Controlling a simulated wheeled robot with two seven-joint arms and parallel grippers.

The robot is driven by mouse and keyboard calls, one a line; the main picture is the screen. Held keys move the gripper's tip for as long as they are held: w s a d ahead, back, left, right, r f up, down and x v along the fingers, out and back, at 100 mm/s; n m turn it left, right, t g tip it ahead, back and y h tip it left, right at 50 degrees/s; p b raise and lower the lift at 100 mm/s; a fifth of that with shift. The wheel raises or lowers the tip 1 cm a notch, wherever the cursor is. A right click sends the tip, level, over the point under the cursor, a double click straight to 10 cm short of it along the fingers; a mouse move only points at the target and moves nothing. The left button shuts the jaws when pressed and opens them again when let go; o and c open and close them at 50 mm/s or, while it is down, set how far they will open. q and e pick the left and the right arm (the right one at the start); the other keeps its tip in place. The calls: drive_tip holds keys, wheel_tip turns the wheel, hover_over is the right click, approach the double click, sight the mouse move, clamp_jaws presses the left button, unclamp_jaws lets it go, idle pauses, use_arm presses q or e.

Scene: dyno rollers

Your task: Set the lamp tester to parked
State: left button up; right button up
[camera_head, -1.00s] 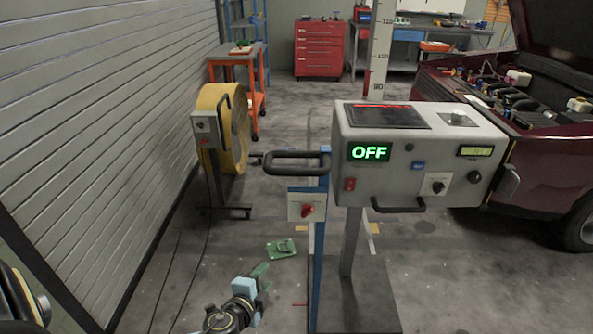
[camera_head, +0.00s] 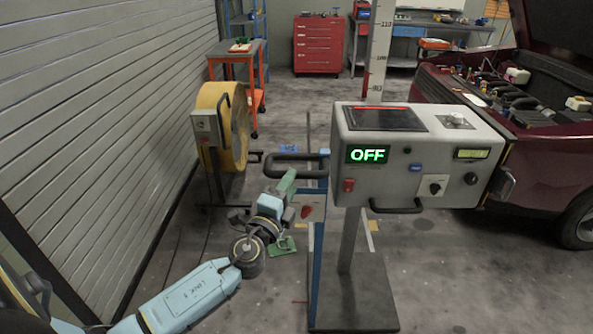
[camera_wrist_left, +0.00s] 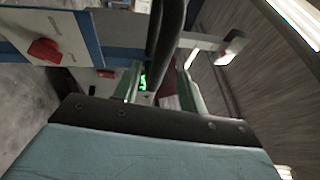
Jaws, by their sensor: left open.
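The lamp tester (camera_head: 420,155) is a grey box on a post, with a green "OFF" display (camera_head: 367,154) on its front. A black loop handle (camera_head: 295,157) sticks out to the left from its blue upright (camera_head: 319,235). A small panel with a red knob (camera_head: 306,212) sits below the handle, partly behind my gripper; the knob also shows in the left wrist view (camera_wrist_left: 44,50). My left gripper (camera_head: 287,182) is open, its green fingers just below the handle. In the left wrist view the black handle (camera_wrist_left: 165,45) passes ahead of the fingers; I cannot tell whether they touch it.
A yellow fan (camera_head: 238,130) on a stand is behind the gripper to the left, near the slatted wall (camera_head: 110,120). The dark red car (camera_head: 550,175) with its hood up stands on the right. A green plate (camera_head: 284,246) lies on the floor beneath my wrist.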

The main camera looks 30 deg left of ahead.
sight(297, 178)
use_arm(q)
drive_tip(key=shift+x, duration=2.2)
drive_tip(key=shift+f, duration=0.1)
clamp_jaws()
drive_tip(key=shift+d, duration=0.1)
